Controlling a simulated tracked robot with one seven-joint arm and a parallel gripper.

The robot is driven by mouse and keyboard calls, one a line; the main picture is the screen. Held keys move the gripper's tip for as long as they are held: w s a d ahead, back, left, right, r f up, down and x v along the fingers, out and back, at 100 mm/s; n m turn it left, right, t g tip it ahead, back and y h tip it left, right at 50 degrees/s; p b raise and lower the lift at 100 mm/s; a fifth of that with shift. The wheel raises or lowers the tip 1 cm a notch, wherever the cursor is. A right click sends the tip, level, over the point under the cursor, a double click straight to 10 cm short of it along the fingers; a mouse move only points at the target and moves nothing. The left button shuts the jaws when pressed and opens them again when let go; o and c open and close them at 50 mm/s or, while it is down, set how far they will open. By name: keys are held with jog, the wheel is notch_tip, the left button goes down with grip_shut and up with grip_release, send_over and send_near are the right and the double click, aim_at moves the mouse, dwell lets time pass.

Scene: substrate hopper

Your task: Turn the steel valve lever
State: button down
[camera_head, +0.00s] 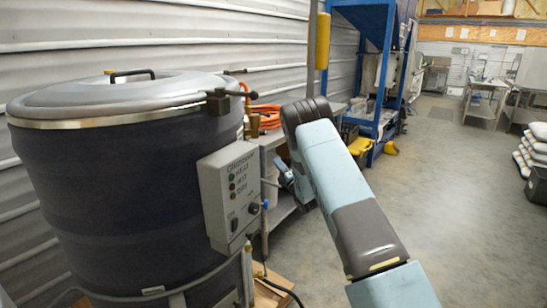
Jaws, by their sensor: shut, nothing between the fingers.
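I cannot pick out the steel valve lever for certain in the head view. A dark drum (125,200) with a steel lid (120,92) stands at the left. A dark clamp handle (232,95) sits at the lid's right edge. My arm rises from the bottom right to a dark joint near the middle. My gripper cannot be made out; the far end of the arm is hidden behind its nearer links.
A grey control box (228,195) is fixed to the drum's right side. Orange hose (267,117) lies on a bench behind it. A small blue part (285,175) shows left of my arm, unclear. White sacks (535,150) are stacked far right. The floor right of my arm is clear.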

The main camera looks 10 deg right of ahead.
jog(key=s+d+r+n+g+y, duration=0.1)
jog(key=s+d+n+g+y, duration=0.2)
jog(key=n+g+y, duration=0.45)
jog(key=s+d+r+n+g+y, duration=0.15)
jog(key=n+g+y, duration=0.25)
jog(key=n, duration=0.7)
jog(key=d+r+x, duration=0.1)
jog(key=r+x, duration=0.1)
jog(key=x, duration=0.9)
jog(key=shift+r, duration=0.3)
jog(key=shift+a, duration=0.15)
jog(key=shift+w+r, duration=0.3)
jog(key=shift+r, duration=0.2)
jog(key=shift+w+r, duration=0.35)
jog(key=shift+r, duration=0.15)
